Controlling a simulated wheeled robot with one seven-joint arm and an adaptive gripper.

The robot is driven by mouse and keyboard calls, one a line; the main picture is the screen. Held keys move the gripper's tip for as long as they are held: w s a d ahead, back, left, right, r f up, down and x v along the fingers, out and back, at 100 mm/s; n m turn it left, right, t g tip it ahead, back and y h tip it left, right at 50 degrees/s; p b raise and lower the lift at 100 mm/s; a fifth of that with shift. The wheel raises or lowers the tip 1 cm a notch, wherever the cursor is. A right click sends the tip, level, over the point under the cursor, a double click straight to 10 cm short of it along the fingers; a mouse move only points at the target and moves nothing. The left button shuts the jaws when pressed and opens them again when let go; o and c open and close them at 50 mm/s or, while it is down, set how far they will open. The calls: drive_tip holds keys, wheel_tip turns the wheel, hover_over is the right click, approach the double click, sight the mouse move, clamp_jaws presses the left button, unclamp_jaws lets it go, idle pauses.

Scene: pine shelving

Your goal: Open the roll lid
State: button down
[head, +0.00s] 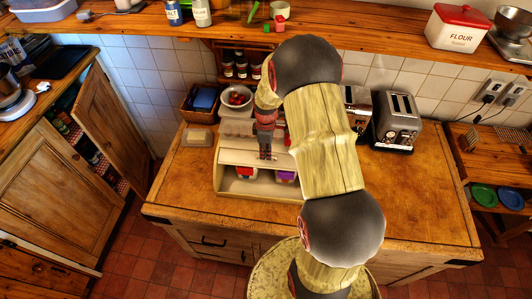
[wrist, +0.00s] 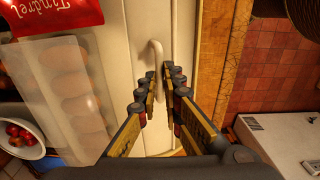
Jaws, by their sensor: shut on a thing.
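The cream bread bin (head: 219,178) stands on the wooden worktop. Its roll lid (head: 236,156) sits above a gap at the front, where a red-and-white item (head: 246,173) and a purple item (head: 285,177) show inside. My gripper (head: 265,156) is at the lid's front. In the wrist view, my gripper (wrist: 162,92) is closed around the pale curved handle (wrist: 156,50) on the cream lid (wrist: 140,25). The fingers hide the lower part of the handle. My arm covers the bin's right side in the head view.
A bag of rolls with a red label (wrist: 50,15) lies behind the lid. A bowl of red fruit (head: 237,97) and a basket (head: 192,108) stand at the back. Toasters (head: 398,125) stand to the right. A butter dish (head: 197,137) is left of the bin. The front right worktop is clear.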

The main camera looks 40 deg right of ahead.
drive_tip(key=w+d, duration=0.1)
drive_tip(key=w+d+b, duration=0.1)
drive_tip(key=w+d, duration=0.1)
drive_tip(key=shift+w+d+r+b, duration=0.1)
drive_tip(key=shift+d+r+b, duration=0.15)
drive_tip(key=shift+b, duration=0.15)
drive_tip(key=shift+a, duration=0.1)
drive_tip(key=c, duration=2.3)
unclamp_jaws()
drive_tip(key=o, duration=0.3)
drive_tip(key=shift+o, duration=0.2)
drive_tip(key=shift+r, duration=0.1)
